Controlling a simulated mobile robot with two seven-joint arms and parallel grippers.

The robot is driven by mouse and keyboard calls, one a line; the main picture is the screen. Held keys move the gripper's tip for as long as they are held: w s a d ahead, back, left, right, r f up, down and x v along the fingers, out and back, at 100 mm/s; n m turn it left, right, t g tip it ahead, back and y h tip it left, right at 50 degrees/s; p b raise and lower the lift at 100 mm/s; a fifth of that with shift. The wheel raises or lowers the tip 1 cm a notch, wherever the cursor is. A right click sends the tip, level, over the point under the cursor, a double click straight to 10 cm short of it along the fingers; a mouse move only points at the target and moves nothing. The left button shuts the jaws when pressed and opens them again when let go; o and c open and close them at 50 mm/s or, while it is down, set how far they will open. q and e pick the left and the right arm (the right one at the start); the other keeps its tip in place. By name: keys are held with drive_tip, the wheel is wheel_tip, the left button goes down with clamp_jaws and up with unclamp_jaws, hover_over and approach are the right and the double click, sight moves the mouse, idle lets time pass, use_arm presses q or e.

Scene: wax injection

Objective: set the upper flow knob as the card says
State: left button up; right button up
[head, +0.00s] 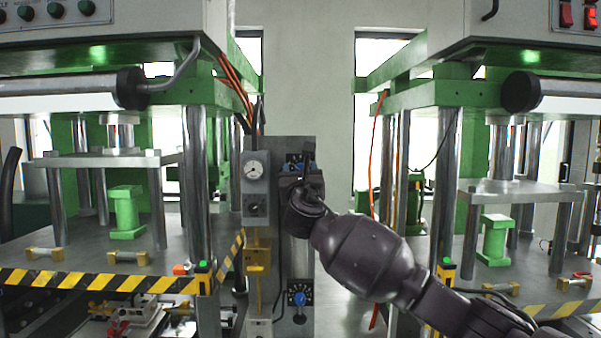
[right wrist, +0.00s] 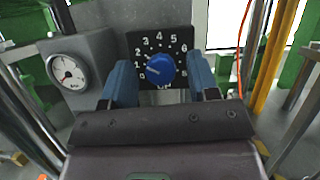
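The upper flow knob is a blue round knob (right wrist: 160,68) on a black dial plate (right wrist: 181,40) with white numbers, seen in the right wrist view. Its white pointer mark points left, toward the low numbers. My right gripper (right wrist: 160,61) is open, with one blue finger on each side of the knob and a visible gap to it. In the head view my right gripper (head: 302,185) is in front of the upper dial (head: 294,160) and partly hides it. A lower blue knob (head: 299,298) sits on its own dial below. My left gripper is not in view. I cannot make out a readable card.
A grey box with a round gauge (head: 254,170) stands left of the upper dial; the gauge (right wrist: 68,72) also shows in the right wrist view. Green presses (head: 125,212) stand on both sides. A yellow bracket (head: 257,262) is below the gauge box. An orange cable (head: 375,150) hangs at right.

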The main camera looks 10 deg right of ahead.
drive_tip(key=c, duration=0.8)
drive_tip(key=shift+c, duration=0.2)
use_arm(q)
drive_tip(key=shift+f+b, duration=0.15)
drive_tip(key=shift+b, duration=0.15)
use_arm(e)
drive_tip(key=shift+f+m, duration=0.1)
drive_tip(key=shift+m, duration=0.5)
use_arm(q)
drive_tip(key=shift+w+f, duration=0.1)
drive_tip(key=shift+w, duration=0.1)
use_arm(e)
drive_tip(key=shift+a+r+m+g+h, duration=0.1)
drive_tip(key=shift+m+g+h, duration=1)
drive_tip(key=shift+m, duration=3.35)
drive_tip(key=shift+r+m+g+h, duration=0.1)
drive_tip(key=shift+m+g+h, duration=0.35)
drive_tip(key=shift+m+g, duration=2.65)
drive_tip(key=shift+a+r+m+h, duration=0.1)
drive_tip(key=shift+m+h, duration=0.65)
drive_tip(key=shift+m, duration=5.1)
